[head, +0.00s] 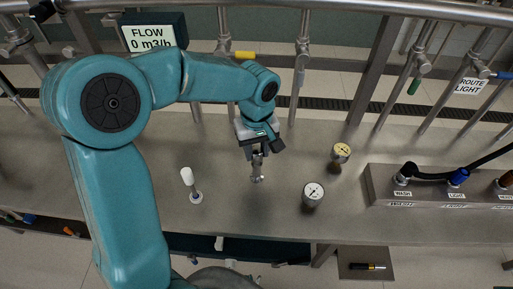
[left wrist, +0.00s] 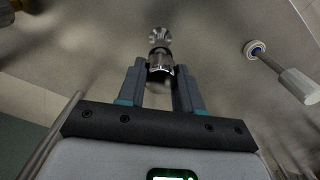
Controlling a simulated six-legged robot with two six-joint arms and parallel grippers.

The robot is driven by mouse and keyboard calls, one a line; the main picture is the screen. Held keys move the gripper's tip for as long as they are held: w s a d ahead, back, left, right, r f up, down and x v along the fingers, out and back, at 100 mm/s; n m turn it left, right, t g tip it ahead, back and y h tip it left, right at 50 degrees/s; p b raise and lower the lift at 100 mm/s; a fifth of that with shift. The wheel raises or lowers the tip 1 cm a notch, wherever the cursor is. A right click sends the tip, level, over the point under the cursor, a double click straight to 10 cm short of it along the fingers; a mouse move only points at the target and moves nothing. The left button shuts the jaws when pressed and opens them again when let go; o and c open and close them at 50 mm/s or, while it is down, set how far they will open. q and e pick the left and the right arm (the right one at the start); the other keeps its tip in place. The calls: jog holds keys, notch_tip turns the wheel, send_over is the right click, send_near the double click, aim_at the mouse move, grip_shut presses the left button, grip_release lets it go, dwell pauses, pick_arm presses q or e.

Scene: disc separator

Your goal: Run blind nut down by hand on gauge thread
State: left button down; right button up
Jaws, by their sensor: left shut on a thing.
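My left gripper (head: 257,157) points down over the middle of the steel bench and is shut on a small shiny metal piece (head: 258,178), which looks like the blind nut on a stub. In the left wrist view, the fingers (left wrist: 160,75) clasp a metal cylinder (left wrist: 160,62). A lobed, shiny metal end (left wrist: 159,37) shows just beyond it. I cannot tell how far the nut sits on the thread. A white-faced gauge (head: 313,193) and a yellowish-faced gauge (head: 341,152) stand on the bench, right of the gripper and apart from it. My right gripper is not in view.
A steel box with labelled hose ports (head: 430,190) is at the right. Pipes and a flow display (head: 149,37) line the back. The bench between is clear.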

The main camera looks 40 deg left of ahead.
pick_arm(q)
jog(key=m, duration=0.2)
jog(key=shift+m, duration=0.4)
jog(key=shift+m+p, duration=0.4)
jog(key=shift+m, duration=1.2)
jog(key=shift+m+p, duration=0.4)
jog(key=shift+m, duration=1.2)
